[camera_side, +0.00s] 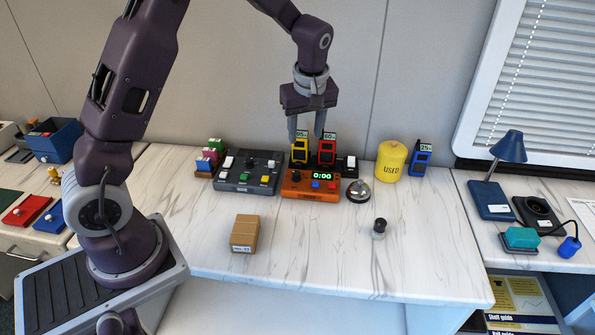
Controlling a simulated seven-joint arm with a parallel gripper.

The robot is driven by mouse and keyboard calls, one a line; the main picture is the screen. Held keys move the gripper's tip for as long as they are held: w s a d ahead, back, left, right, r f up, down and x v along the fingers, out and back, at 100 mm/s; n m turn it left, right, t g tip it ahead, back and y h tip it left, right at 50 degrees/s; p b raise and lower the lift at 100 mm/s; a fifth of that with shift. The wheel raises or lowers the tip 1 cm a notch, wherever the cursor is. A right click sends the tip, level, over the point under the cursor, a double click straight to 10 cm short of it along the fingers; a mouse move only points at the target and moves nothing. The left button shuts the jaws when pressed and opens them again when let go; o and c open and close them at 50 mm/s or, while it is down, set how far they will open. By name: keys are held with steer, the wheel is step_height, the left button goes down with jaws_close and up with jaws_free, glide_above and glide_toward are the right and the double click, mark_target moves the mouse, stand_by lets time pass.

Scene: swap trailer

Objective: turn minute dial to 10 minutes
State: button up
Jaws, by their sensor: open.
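The orange timer box (311,193) stands on the marble counter, with a green display (322,175) that reads 0:00. A dark round dial (296,175) sits on its upper left, left of the display. A blue button and a red button are on its front part. My gripper (306,138) is open and empty, pointing down. In the picture its fingers are above the timer box, in front of the yellow and red tagged devices, and apart from the dial. Any marks on the dial are too small to read.
A grey button panel (250,172) stands left of the timer box. A silver bell (358,190) is close on its right. Behind are a yellow device (300,152) and a red device (326,155). A cardboard box (244,234) and a small dark-topped knob (379,228) stand in front.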

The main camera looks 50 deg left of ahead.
mark_target(296, 173)
steer(key=w+a+f+n, duration=0.1)
steer(key=a+f, duration=0.1)
steer(key=f, duration=0.4)
steer(key=w+a+f+n+g+y, duration=0.1)
steer(key=a+f, duration=0.2)
steer(key=f, duration=0.4)
steer(key=w+a+f+n+y, duration=0.1)
steer(key=a+f, duration=0.2)
steer(key=f, duration=0.3)
steer(key=shift+w+f+n, duration=0.15)
steer(key=shift+w+n, duration=0.15)
steer(key=shift+w, duration=0.05)
jaws_close()
